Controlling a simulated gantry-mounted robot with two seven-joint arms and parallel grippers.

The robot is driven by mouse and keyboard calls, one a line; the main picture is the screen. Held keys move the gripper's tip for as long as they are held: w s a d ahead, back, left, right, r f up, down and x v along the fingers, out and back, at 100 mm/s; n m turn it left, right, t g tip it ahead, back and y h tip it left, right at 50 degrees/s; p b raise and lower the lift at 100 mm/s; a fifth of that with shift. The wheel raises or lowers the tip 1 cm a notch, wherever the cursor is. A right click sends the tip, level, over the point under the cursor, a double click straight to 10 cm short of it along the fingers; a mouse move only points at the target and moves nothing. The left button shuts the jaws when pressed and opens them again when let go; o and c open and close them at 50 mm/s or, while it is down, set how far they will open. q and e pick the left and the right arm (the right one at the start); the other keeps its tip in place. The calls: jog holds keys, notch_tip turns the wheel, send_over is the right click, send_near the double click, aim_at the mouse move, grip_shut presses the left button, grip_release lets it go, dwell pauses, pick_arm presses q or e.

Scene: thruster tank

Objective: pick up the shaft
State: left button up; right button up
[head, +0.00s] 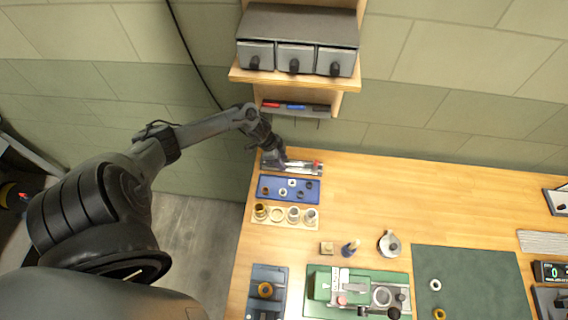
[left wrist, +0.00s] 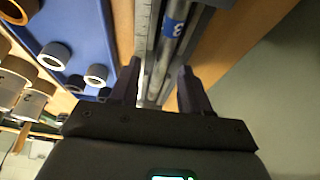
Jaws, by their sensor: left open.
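A grey metal shaft (left wrist: 173,34) with a blue numbered band lies lengthwise in a narrow rack in the left wrist view. In the head view the rack (head: 306,168) sits at the table's back left corner, with a small red part at its right end; the shaft itself is too small to tell there. My left gripper (head: 278,156) is over the rack's left part. In the left wrist view its fingers (left wrist: 159,76) are open, one on each side of the shaft line. Contact with the shaft cannot be told. My right gripper is not in view.
A blue tray (head: 300,198) with several small rings lies just in front of the rack, then a wooden tray (head: 265,220) with bushings. A green fixture (head: 322,290) and green mat (head: 470,275) lie further front. A shelf with drawers (head: 296,58) hangs behind.

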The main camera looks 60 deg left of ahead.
pick_arm(q)
jog(key=shift+c, duration=0.2)
grip_shut()
jog(key=shift+r, duration=0.15)
dwell(0.3)
